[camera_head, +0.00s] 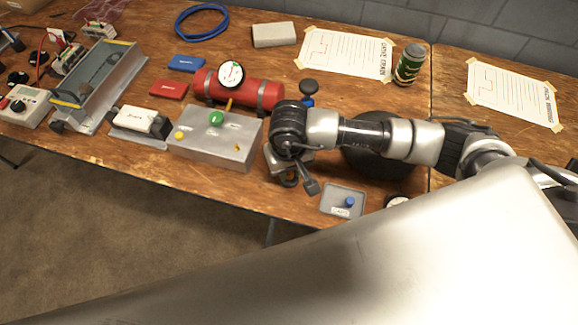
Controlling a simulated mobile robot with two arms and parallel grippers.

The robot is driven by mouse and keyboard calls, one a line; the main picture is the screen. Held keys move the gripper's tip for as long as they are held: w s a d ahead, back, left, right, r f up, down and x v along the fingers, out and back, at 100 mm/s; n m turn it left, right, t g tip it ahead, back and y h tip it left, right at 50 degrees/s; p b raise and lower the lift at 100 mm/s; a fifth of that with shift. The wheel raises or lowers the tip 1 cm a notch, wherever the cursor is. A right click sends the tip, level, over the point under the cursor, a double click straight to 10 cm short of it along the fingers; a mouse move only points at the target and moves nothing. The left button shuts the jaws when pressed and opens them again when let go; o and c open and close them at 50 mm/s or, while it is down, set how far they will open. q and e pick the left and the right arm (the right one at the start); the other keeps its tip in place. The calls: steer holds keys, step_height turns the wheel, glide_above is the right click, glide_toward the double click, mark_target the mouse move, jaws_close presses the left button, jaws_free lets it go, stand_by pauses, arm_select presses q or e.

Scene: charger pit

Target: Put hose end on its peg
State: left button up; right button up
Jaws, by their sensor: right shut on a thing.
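My right gripper (292,172) comes in from the right and points down at the table's front edge, just right of the grey metal box. It is shut on what looks like the hose end (288,180), a small dark and brassy piece mostly hidden by the fingers and wrist. A small grey plate with a blue peg (349,202) lies to the right of the gripper, near the front edge; the gripper is apart from it. A black round thing (375,160), a tire or coiled hose, is partly hidden behind my right arm. My left gripper is out of view.
The grey box (212,148) carries a green knob (216,118). A red tank (245,93) with a gauge lies behind it. A green can (409,65) and taped papers (345,52) are at the back.

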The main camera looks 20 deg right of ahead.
steer(key=shift+f+b, duration=0.3)
steer(key=shift+f, duration=0.1)
steer(key=o, duration=1)
step_height(320, 180, up, 11)
steer(key=shift+f+b, duration=0.1)
steer(key=shift+b, duration=0.25)
